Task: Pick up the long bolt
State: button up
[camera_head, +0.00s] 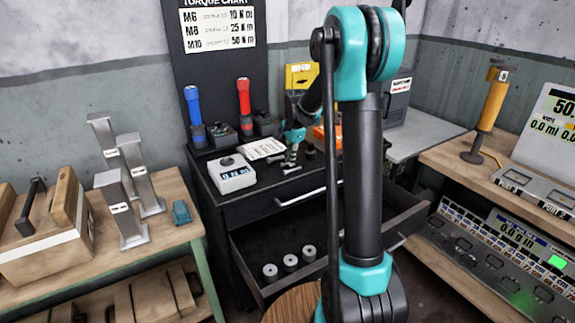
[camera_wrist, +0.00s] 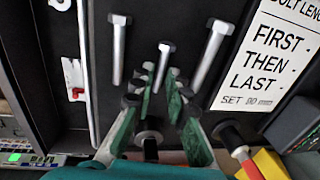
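Three silver hex-head bolts lie on a black surface in the wrist view: a left bolt (camera_wrist: 118,52), a shorter middle bolt (camera_wrist: 164,58) and a slanted right bolt (camera_wrist: 211,53). The right bolt looks longest, though the left is close in length. My gripper (camera_wrist: 161,86) is open, its green-padded fingers apart and pointing toward the bolts. The fingertips appear on either side of the middle bolt's lower end; whether they touch it cannot be told. In the head view my gripper (camera_head: 293,143) is over the black cabinet top, and the bolts (camera_head: 290,168) are small and partly hidden.
A white digital readout box (camera_head: 232,175) and a printed card (camera_head: 262,148) are on the cabinet top. Blue (camera_head: 194,105) and red (camera_head: 244,98) handled tools stand behind. The drawer (camera_head: 330,235) below is open with three metal cylinders (camera_head: 290,261) inside. The wrist view shows a bolt-length sign (camera_wrist: 277,55).

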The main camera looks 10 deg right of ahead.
grip_shut()
jog(key=shift+r, duration=0.1)
